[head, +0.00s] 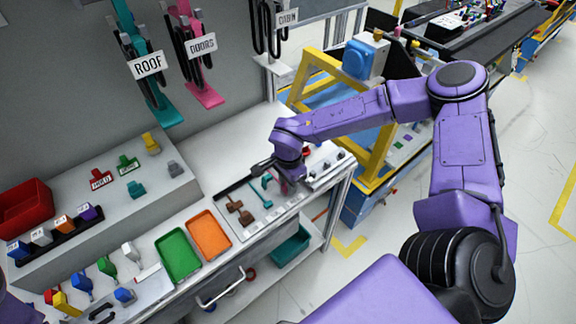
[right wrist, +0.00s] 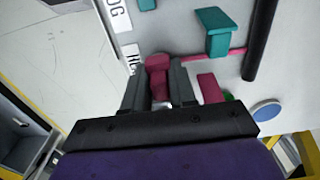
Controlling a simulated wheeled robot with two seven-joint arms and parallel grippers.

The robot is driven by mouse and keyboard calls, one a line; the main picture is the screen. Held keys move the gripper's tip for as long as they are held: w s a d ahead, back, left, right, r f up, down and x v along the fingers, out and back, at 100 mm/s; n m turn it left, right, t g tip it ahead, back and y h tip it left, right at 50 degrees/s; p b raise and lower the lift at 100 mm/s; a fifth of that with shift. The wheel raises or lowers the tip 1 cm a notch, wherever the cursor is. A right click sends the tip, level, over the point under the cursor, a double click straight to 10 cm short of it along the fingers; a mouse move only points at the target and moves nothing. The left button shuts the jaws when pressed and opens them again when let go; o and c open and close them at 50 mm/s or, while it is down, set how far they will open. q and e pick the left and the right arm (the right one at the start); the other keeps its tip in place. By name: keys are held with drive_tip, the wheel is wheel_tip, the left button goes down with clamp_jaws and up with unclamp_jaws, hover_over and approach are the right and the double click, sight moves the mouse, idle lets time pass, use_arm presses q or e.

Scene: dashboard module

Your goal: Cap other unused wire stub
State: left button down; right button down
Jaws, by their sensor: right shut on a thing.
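My right gripper (head: 284,182) is low over the right end of the workbench (head: 225,185). In the right wrist view its fingers (right wrist: 158,92) are shut on a small crimson piece (right wrist: 158,65). The piece is mostly hidden by the gripper in the head view. I cannot tell whether it touches the bench surface. I cannot make out a wire stub or a cap for certain in either view. My left gripper is not in view.
Brown parts (head: 238,210) and a teal part (head: 263,190) lie left of my right gripper. The green tray (head: 179,255) and orange tray (head: 209,235) sit further left. ROOF (head: 148,65) and DOORS (head: 202,46) harnesses hang behind. A yellow frame (head: 378,150) stands right of the bench.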

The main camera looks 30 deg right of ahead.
drive_tip(key=shift+f+b, duration=0.35)
drive_tip(key=shift+f, duration=0.35)
drive_tip(key=c, duration=0.8)
unclamp_jaws()
wheel_tip(320, 180, up, 11)
drive_tip(key=shift+f+b, duration=0.15)
drive_tip(key=shift+b, duration=0.25)
